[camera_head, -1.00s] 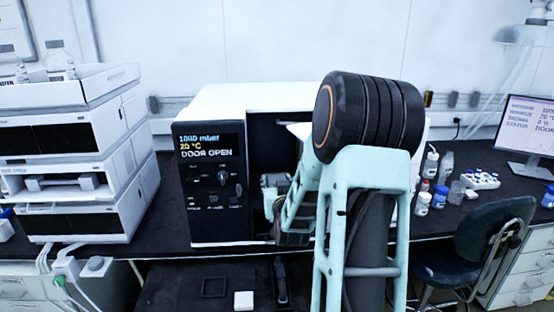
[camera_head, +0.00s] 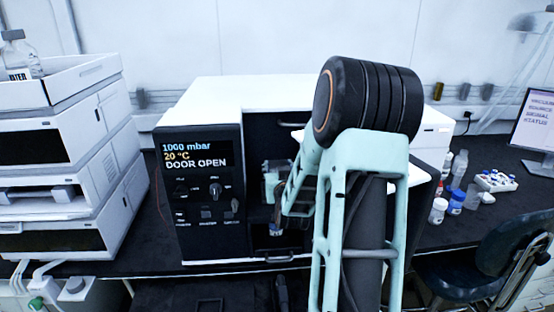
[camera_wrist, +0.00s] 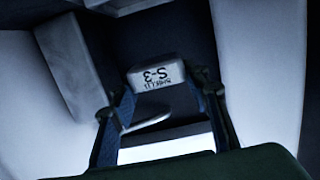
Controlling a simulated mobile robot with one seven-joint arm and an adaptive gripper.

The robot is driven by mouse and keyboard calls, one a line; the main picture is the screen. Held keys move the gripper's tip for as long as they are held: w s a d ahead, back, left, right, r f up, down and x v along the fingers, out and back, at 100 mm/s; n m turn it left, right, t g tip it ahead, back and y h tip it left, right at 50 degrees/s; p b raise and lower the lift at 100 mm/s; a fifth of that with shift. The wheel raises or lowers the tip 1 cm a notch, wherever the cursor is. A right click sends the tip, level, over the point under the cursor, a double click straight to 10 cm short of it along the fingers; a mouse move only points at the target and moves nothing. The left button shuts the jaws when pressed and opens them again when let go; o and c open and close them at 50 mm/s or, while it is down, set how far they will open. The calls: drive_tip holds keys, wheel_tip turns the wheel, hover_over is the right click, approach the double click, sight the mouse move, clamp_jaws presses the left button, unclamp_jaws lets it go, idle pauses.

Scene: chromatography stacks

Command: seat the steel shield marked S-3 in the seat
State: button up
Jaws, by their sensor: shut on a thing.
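The steel shield marked S-3 (camera_wrist: 157,77) is a small grey metal piece. In the wrist view it sits between the two fingers of my gripper (camera_wrist: 164,99), its label upside down. My gripper is shut on it. A bright metal plate edge (camera_wrist: 146,124) shows just below the label; I cannot tell whether it belongs to the shield. In the head view my arm reaches into the open chamber (camera_head: 258,148) of the white instrument, and the fingertips are small and partly hidden there. I cannot make out the seat in either view.
The instrument's black panel (camera_head: 199,190) reads 1000 mbar, 20 °C, DOOR OPEN. Pale chamber walls stand close around my gripper in the wrist view. A stack of white modules (camera_head: 60,150) is at left. Bottles (camera_head: 456,200) and a vial rack (camera_head: 497,181) are at right.

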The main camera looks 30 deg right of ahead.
drive_tip(key=shift+w+d, duration=0.15)
drive_tip(key=shift+w, duration=0.25)
drive_tip(key=shift+f, duration=0.15)
drive_tip(key=shift+s+f+b, duration=0.1)
drive_tip(key=shift+f+b, duration=0.45)
drive_tip(key=shift+f, duration=1)
wheel_tip(320, 180, down, 3)
drive_tip(key=b, duration=0.4)
drive_tip(key=shift+f, duration=0.1)
drive_tip(key=shift+f+b, duration=0.4)
drive_tip(key=shift+b, duration=0.25)
drive_tip(key=o, duration=1.4)
drive_tip(key=shift+s, duration=0.1)
drive_tip(key=v, duration=0.7)
drive_tip(key=shift+s+r, duration=0.1)
drive_tip(key=shift+s, duration=0.05)
